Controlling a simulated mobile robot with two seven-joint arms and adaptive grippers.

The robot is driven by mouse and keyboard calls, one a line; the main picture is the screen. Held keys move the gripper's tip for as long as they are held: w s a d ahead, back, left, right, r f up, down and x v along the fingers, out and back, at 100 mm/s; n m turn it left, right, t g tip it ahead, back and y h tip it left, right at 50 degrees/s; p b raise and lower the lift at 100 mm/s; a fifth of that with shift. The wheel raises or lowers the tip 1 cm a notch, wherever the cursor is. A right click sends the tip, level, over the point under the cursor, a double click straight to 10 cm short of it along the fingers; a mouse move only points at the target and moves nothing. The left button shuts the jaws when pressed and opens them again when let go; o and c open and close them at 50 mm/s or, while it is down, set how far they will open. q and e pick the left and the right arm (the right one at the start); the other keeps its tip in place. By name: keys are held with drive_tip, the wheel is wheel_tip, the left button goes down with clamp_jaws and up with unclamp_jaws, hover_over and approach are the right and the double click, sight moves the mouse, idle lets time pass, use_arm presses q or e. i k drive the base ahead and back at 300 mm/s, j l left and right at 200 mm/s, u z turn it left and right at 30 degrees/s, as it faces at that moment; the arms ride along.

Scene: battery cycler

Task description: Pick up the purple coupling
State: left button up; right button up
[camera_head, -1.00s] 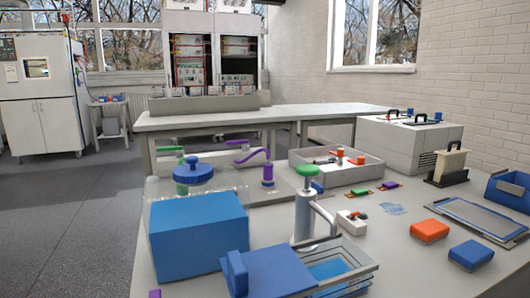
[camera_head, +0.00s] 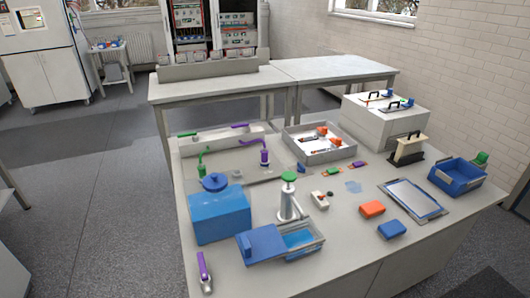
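Several purple things are in view, and I cannot tell for sure which one is the coupling. A purple piece with a pale metal end (camera_head: 203,268) lies at the table's front left edge. A purple-handled upright fitting (camera_head: 264,157) stands behind the blue box, its arm pointing left. A flat purple lever (camera_head: 240,125) is at the back edge of the station. A small purple block (camera_head: 358,164) lies right of centre, near the grey tray. Neither of my grippers is in view.
The blue box (camera_head: 219,217) with its round blue lid, a green-topped post (camera_head: 289,200) and a blue container (camera_head: 262,244) crowd the left half. Orange (camera_head: 372,209) and blue (camera_head: 391,229) blocks lie right.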

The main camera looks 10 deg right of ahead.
sight(264, 152)
drive_tip(key=k, duration=0.9)
drive_tip(key=k+z, duration=0.1)
drive_tip(key=z, duration=0.3)
drive_tip(key=k+z, duration=0.1)
drive_tip(key=z, duration=0.7)
drive_tip(key=i+j, duration=0.15)
drive_tip(key=j, duration=0.6)
drive_tip(key=i+j, duration=0.2)
drive_tip(key=j, duration=0.6)
drive_tip(key=i+j, duration=0.15)
drive_tip(key=j, duration=0.6)
drive_tip(key=i+j, duration=0.2)
drive_tip(key=j, duration=0.55)
drive_tip(key=i+j, duration=0.15)
drive_tip(key=j, duration=0.65)
drive_tip(key=i+j, duration=0.2)
drive_tip(key=j, duration=0.55)
drive_tip(key=i+j, duration=0.15)
drive_tip(key=j, duration=0.6)
drive_tip(key=i+j, duration=0.2)
drive_tip(key=j, duration=0.6)
drive_tip(key=z, duration=0.05)
